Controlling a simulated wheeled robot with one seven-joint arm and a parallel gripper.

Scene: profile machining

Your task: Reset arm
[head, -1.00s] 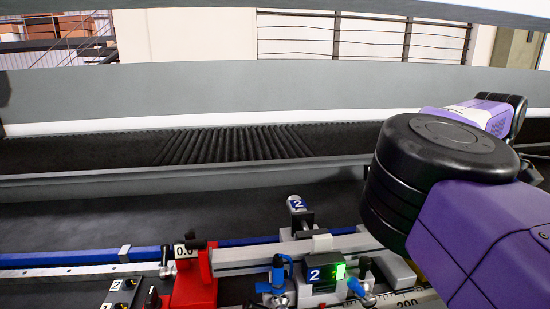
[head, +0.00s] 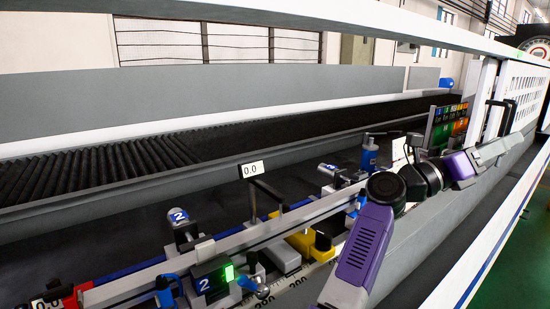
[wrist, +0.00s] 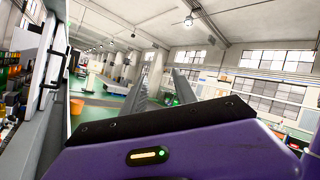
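My purple and black arm reaches to the right in the head view, alongside the machine. My gripper (head: 497,150) is at its far end, small in that view. In the wrist view my gripper (wrist: 160,88) shows two grey fingers apart with nothing between them, so it is open. It points out over the hall and touches nothing that I can see.
A long profile rail carries clamp units, one with a lit display (head: 212,282) and another with a yellow body (head: 302,243). A white upright panel (head: 517,88) stands close behind the gripper. Green floor (head: 500,285) is open at the lower right.

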